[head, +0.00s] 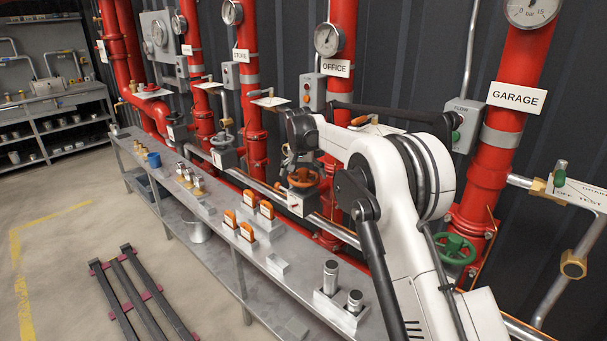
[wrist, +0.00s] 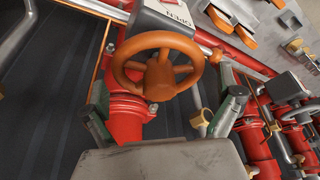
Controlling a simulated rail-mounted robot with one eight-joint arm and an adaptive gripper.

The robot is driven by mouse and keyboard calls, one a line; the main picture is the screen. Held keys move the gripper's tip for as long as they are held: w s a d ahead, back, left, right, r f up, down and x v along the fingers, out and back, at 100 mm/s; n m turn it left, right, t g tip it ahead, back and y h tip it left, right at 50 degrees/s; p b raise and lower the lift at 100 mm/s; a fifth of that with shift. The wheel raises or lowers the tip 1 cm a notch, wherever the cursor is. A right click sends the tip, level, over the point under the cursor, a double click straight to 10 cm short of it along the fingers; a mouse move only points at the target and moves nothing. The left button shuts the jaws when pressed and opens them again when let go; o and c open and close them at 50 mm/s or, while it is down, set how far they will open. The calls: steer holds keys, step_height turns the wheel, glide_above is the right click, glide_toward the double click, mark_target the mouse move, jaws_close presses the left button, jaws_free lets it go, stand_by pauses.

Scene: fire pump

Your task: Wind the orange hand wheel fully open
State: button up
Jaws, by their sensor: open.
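The orange hand wheel (head: 304,178) is on the red pipe under the OFFICE sign (head: 335,67), behind the bench. In the wrist view the wheel (wrist: 160,76) is large, at top centre, with its spokes and hub facing me. A grey indicator box (wrist: 175,15) marked OPEN sits right behind it. My gripper (wrist: 163,108) is open, its two fingers wide apart. The wheel lies between and beyond the fingertips in the picture. I see no contact with the rim.
A green hand wheel (head: 456,249) is on the GARAGE pipe to the right. The bench (head: 210,212) below carries orange blocks (head: 247,231) and metal cylinders (head: 330,277). Red pipes with gauges stand along the wall. An orange-handled lever (head: 360,120) is near my arm.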

steer(key=m+h, duration=0.1)
steer(key=m, duration=0.1)
steer(key=m+p, duration=0.1)
steer(key=m, duration=0.1)
steer(key=shift+w+a+m+h, duration=0.1)
steer(key=shift+m+h, duration=0.2)
steer(key=shift+h, duration=0.1)
steer(key=m+g+h+p, duration=0.1)
steer(key=m, duration=0.2)
steer(key=shift+m+p, duration=0.3)
steer(key=shift+m, duration=0.1)
steer(key=c, duration=1.4)
steer(key=shift+c, duration=0.2)
